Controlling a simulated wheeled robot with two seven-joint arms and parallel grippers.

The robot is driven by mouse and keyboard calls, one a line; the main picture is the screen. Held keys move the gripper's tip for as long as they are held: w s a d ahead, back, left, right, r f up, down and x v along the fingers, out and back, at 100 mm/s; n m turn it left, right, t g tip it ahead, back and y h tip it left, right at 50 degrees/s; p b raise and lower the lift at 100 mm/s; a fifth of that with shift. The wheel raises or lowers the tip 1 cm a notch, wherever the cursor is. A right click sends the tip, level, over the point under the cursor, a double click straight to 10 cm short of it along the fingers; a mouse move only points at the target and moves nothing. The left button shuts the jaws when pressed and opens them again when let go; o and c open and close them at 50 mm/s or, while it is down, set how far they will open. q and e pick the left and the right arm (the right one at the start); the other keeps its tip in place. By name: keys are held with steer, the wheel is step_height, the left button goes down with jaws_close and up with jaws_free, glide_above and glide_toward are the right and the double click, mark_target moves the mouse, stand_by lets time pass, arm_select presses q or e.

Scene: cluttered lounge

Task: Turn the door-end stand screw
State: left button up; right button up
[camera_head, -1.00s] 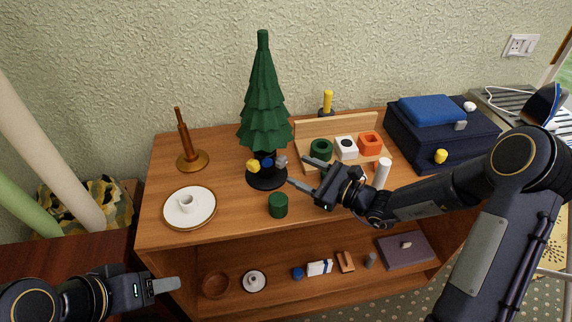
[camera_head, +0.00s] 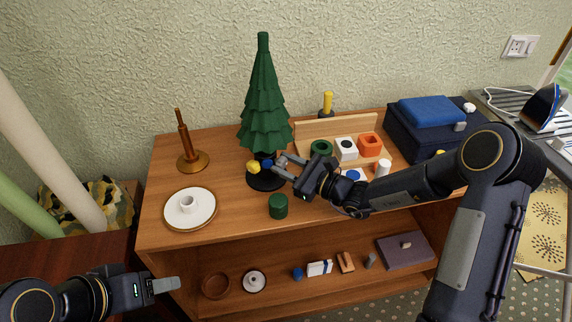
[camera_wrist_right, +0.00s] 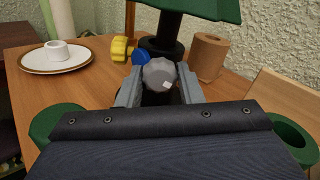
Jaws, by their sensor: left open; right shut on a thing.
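The green tree (camera_head: 264,105) stands upright in a round black stand (camera_head: 266,180) on the cabinet top. Its stand screws have coloured knobs: yellow (camera_head: 253,167), blue (camera_head: 267,163) and grey (camera_head: 281,160). My right gripper (camera_head: 279,167) reaches in from the right and is shut on the grey knob. In the right wrist view, the grey knob (camera_wrist_right: 158,74) sits between the two fingers, with the yellow knob (camera_wrist_right: 122,48) and blue knob (camera_wrist_right: 140,57) just beyond. My left gripper (camera_head: 168,285) is open and empty, low at the left, away from the stand.
A dark green cylinder (camera_head: 278,206) stands close in front of the stand. A white plate with a cup (camera_head: 189,203) and a brown spindle (camera_head: 186,145) are at left. A wooden rack with coloured blocks (camera_head: 346,148) and a navy case (camera_head: 440,130) are at right.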

steer(key=shift+c, duration=0.4)
steer(key=shift+m, duration=0.3)
steer(key=m+p, duration=0.2)
steer(key=m, duration=0.1)
steer(key=shift+r, duration=0.1)
steer(key=m+p, duration=0.2)
steer(key=m, duration=0.1)
steer(key=shift+m, duration=0.4)
steer(key=m+p, duration=0.2)
steer(key=m, duration=0.1)
steer(key=shift+m+p, duration=0.3)
steer(key=m+p, duration=0.2)
steer(key=m, duration=0.1)
steer(key=shift+m, duration=0.3)
steer(key=m+p, duration=0.2)
steer(key=m, duration=0.1)
steer(key=shift+m, duration=0.3)
steer(key=shift+m+p, duration=1)
steer(key=shift+m, duration=0.8)
